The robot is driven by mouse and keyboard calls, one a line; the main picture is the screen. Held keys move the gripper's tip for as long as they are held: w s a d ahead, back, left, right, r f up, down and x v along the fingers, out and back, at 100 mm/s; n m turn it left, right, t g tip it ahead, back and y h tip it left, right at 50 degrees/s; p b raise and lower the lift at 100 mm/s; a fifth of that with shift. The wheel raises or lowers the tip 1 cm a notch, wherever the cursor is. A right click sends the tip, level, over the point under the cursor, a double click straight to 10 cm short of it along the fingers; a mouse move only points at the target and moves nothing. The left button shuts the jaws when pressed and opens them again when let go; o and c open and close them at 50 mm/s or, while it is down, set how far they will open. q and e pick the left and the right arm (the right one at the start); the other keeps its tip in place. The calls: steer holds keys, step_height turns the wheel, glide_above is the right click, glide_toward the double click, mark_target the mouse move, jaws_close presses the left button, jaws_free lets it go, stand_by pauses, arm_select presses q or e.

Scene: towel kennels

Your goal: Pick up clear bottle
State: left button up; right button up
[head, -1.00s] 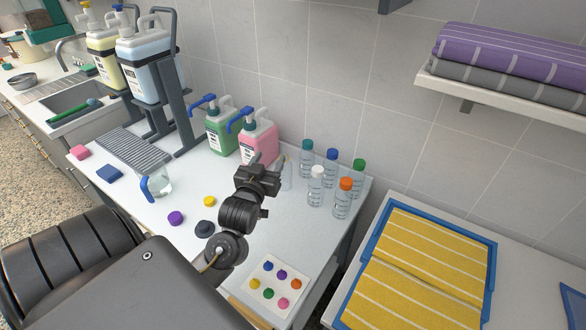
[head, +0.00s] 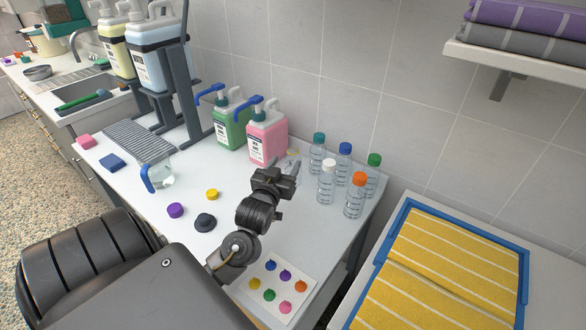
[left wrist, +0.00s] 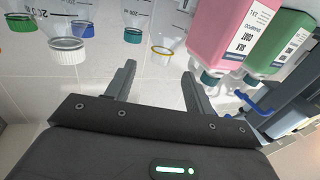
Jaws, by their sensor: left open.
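A clear bottle (head: 293,158) with a yellow ring at its uncapped mouth stands by the pink jug, partly hidden behind my left gripper (head: 287,167). Its neck also shows in the left wrist view (left wrist: 162,50), which is upside down, just beyond and between the open fingers (left wrist: 160,70). The gripper is empty and not touching it. Other clear bottles stand to the right, with caps in teal (head: 318,152), blue (head: 343,165), white (head: 327,183), orange (head: 355,198) and green (head: 372,178). My right gripper is not in view.
Pink (head: 266,138) and green (head: 229,120) pump jugs stand behind left. A colour-dot card (head: 277,285) is in front. A blue tray (head: 523,262) holds yellow towels.

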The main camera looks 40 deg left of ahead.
mark_target(291, 153)
arm_select(q)
steer(key=x, duration=0.2)
steer(key=shift+w+a, duration=0.15)
steer(key=shift+w, duration=0.15)
steer(key=shift+w+a, duration=0.1)
steer(key=shift+w, duration=0.15)
steer(key=x, duration=0.2)
steer(key=p+x, duration=0.1)
steer(key=x, duration=0.1)
steer(key=shift+w+a+f, duration=0.2)
steer(key=shift+f, duration=0.05)
steer(key=shift+w+a, duration=0.1)
steer(key=shift+w, duration=0.1)
steer(key=c, duration=0.7)
jaws_close()
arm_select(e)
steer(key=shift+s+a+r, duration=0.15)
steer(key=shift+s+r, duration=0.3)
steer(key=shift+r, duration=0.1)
